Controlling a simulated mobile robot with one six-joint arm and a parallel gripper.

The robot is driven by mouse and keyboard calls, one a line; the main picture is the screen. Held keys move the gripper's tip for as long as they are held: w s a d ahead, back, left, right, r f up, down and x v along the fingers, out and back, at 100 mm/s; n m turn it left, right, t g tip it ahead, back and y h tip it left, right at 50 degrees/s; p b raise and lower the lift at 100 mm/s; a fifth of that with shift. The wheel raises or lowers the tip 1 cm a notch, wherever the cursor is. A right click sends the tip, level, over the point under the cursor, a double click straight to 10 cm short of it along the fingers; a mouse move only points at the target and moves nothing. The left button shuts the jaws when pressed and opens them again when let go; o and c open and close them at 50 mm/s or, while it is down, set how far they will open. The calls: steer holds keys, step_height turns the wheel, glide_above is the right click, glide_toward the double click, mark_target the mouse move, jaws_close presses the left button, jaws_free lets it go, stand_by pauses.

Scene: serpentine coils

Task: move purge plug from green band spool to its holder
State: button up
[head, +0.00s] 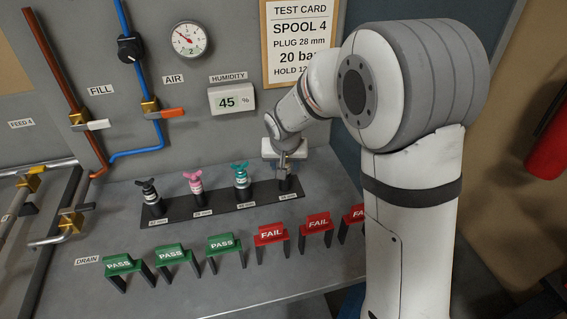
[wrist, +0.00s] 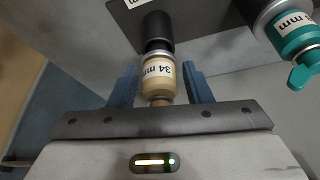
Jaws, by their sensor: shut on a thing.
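A tan plug labelled 34 mm (wrist: 157,68) is between the two blue fingers of my gripper (wrist: 160,88) in the wrist view. My gripper is shut on it. The plug's black end (wrist: 157,30) is at the dark holder strip; I cannot tell if it is seated or only just above it. In the head view my gripper (head: 285,163) is over the right end of the black holder (head: 217,205), and mostly hides the plug. No green band spool shows in either view.
The holder also carries a black plug (head: 151,196), a pink plug (head: 195,186) and a teal plug (head: 241,180), left of my gripper. Green PASS signs (head: 172,254) and red FAIL signs (head: 271,234) stand in front. A humidity meter (head: 231,99) hangs on the wall behind.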

steer(key=shift+f+b, duration=0.75)
stand_by(0.4)
steer(key=o, duration=1.2)
steer(key=shift+c, duration=0.2)
